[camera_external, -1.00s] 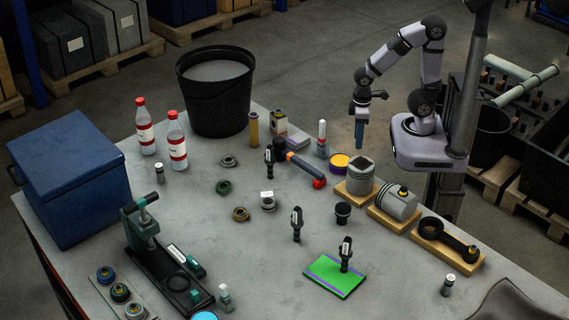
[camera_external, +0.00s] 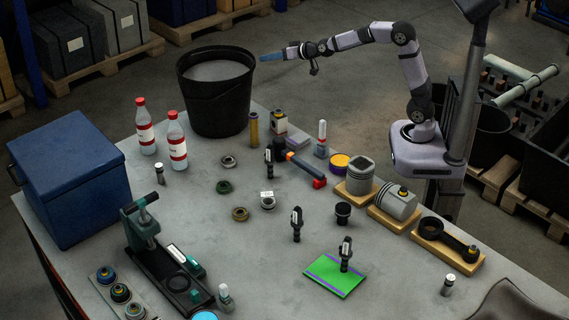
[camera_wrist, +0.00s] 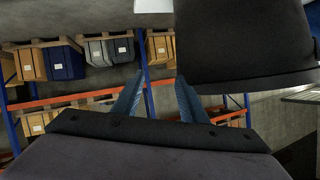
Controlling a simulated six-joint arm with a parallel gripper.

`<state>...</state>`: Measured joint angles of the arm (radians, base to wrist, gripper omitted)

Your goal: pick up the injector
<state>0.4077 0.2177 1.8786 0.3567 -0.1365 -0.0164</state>
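Three upright dark injector-like parts with pale labels stand on the table: one on a green pad, the injector (camera_external: 345,255); one left of it, another injector (camera_external: 296,225); and one farther back near the hammer, a third injector (camera_external: 269,156). The pictures do not tell which one is meant. My gripper (camera_external: 264,58) is stretched out level beside the rim of the black bin, high and well away from all three. In the wrist view my gripper (camera_wrist: 160,82) shows two blue fingers apart with nothing between them. No injector shows there.
The black bin (camera_external: 217,102) stands at the table's back edge, close to my fingers. Two red-capped bottles (camera_external: 177,142), a hammer (camera_external: 305,170), a piston (camera_external: 361,174) and a green press (camera_external: 145,228) stand around. Bare table lies around the middle injector.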

